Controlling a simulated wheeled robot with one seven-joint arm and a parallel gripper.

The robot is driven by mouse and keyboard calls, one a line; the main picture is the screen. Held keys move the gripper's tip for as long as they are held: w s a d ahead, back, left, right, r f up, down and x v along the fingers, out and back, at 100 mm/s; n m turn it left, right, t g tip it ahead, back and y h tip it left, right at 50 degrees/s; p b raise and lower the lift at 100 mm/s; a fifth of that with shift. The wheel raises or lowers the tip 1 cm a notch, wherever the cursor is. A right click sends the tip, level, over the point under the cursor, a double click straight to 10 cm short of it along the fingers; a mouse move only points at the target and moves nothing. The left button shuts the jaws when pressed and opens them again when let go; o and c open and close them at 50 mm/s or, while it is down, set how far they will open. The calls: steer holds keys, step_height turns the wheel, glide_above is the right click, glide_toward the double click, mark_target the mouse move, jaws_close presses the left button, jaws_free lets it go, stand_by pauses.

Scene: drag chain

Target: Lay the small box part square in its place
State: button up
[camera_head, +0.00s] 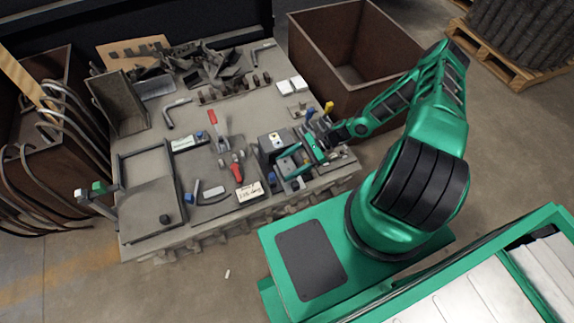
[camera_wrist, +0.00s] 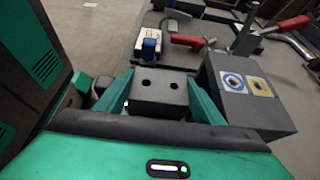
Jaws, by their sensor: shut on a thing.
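My gripper (camera_wrist: 160,100) is shut on a small dark grey box part (camera_wrist: 158,88) with two round holes in its face, seen in the wrist view between the two green fingers. In the head view my gripper (camera_head: 312,150) is over the right end of the work table, among small fixtures. The box part is too small and covered there to make out. A larger grey block (camera_wrist: 240,92) with a blue ring label and a yellow label stands just right of the gripper in the wrist view. I cannot tell which spot is the part's place, nor whether the part touches anything below.
A red-handled clamp (camera_head: 213,122) stands on the table (camera_head: 180,155) left of the gripper. A rusty bin (camera_head: 335,60) stands behind, close to my arm. Metal scraps crowd the table's back.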

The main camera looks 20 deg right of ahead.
stand_by(0.4)
steer(key=o, duration=1.3)
steer(key=shift+c, duration=0.2)
steer(key=v, duration=1)
steer(key=shift+d, duration=0.4)
steer(key=shift+r, duration=0.2)
